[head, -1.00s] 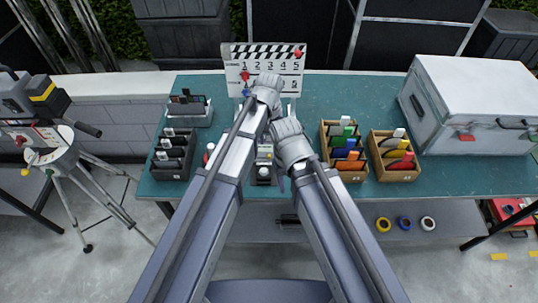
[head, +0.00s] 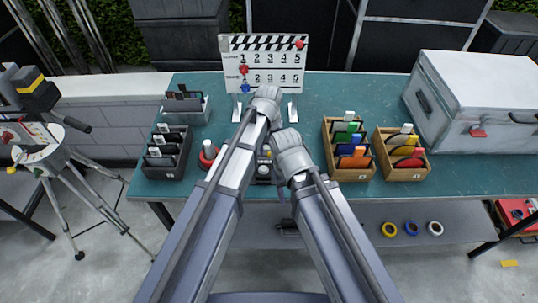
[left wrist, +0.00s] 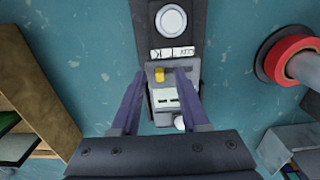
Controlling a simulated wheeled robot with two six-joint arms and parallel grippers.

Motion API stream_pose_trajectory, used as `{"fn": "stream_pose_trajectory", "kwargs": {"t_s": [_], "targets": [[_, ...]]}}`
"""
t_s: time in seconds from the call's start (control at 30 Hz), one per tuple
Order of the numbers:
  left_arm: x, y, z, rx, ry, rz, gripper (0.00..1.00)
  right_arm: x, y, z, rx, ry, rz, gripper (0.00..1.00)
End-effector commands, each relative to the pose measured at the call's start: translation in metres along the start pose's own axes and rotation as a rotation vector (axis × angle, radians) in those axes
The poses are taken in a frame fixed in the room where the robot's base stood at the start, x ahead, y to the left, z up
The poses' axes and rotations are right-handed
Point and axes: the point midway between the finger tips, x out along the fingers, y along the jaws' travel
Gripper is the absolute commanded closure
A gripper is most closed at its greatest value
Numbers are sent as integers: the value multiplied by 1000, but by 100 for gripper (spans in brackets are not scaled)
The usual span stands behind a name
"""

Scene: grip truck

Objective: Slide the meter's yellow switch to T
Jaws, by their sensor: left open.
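The meter (left wrist: 170,20) is a dark unit with a round white dome and a small white label. In the left wrist view it stands on the teal tabletop at the upper middle. Its yellow switch (left wrist: 160,74) sits on a grey section below the label. My left gripper (left wrist: 163,76) is open, its two fingers on either side of the grey section, with the yellow switch between the tips. I cannot tell whether they touch it. In the head view only the meter's dome end (head: 263,172) shows between my arms. My right gripper's fingers are hidden behind its own wrist.
A clapperboard (head: 262,62) stands behind. A red roll (head: 208,154) lies left of the meter. A black divided box (head: 166,150) is further left; wooden boxes (head: 350,174) and a white case (head: 480,100) are on the right. Bare tabletop lies near the clapperboard.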

Motion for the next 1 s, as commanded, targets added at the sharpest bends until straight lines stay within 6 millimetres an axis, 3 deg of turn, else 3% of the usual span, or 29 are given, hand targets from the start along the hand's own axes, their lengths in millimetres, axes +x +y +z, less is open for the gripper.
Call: {"fn": "stream_pose_trajectory", "kwargs": {"t_s": [0.3, 0.7, 1.0], "targets": [[2, 0, 0, 0, 0, 0, 56, 2, 0, 0, 0, 0, 0, 50], [2, 0, 0, 0, 0, 0, 100, 2, 0, 0, 0, 0, 0, 50], [2, 0, 0, 0, 0, 0, 100, 2, 0, 0, 0, 0, 0, 50]]}}
